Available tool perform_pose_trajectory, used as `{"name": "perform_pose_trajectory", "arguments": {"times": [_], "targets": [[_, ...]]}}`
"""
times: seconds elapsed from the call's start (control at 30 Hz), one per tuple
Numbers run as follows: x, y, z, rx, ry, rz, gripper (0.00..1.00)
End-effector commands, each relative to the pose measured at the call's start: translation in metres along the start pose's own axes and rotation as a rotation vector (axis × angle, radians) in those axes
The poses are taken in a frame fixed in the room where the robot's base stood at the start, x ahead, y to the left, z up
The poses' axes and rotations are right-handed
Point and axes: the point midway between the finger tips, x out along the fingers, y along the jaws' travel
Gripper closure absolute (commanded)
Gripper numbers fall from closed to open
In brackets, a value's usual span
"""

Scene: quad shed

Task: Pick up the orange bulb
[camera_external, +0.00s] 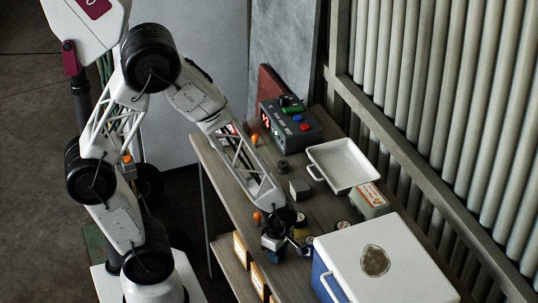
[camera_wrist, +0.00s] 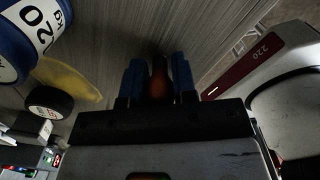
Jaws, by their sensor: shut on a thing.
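The orange bulb (camera_wrist: 158,82) shows in the wrist view as a dark orange, shaded shape between the two blue fingers. My gripper (camera_wrist: 157,80) is shut on it, with a finger on either side. In the external view my gripper (camera_external: 273,254) points down at the front left edge of the wooden bench (camera_external: 232,168), just left of the white-lidded cooler. There the bulb between the fingers cannot be made out. The bulb's lower part is in shadow in the wrist view.
The cooler (camera_external: 345,250) stands close on the right. A white tray (camera_external: 345,160), a small grey block (camera_external: 299,189) and a control box (camera_external: 290,125) with coloured buttons are further back. Boxes (camera_external: 241,248) sit on the lower shelf. A ribbed wall bounds the right.

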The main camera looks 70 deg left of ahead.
Motion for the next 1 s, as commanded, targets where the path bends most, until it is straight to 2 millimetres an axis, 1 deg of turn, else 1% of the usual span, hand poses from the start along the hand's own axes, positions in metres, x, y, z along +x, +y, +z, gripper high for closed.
{"name": "perform_pose_trajectory", "arguments": {"times": [0.27,0.43,0.57,0.73,1.0], "targets": [[-0.001,0.000,0.000,0.000,0.000,0.000,0.88],[-0.006,0.000,0.000,0.000,0.000,0.000,0.88],[-0.016,0.001,0.000,0.000,-0.002,0.002,0.88],[-0.038,0.000,0.000,0.000,-0.002,0.003,0.88],[-0.039,-0.032,-0.026,0.000,0.000,0.001,0.88]]}}
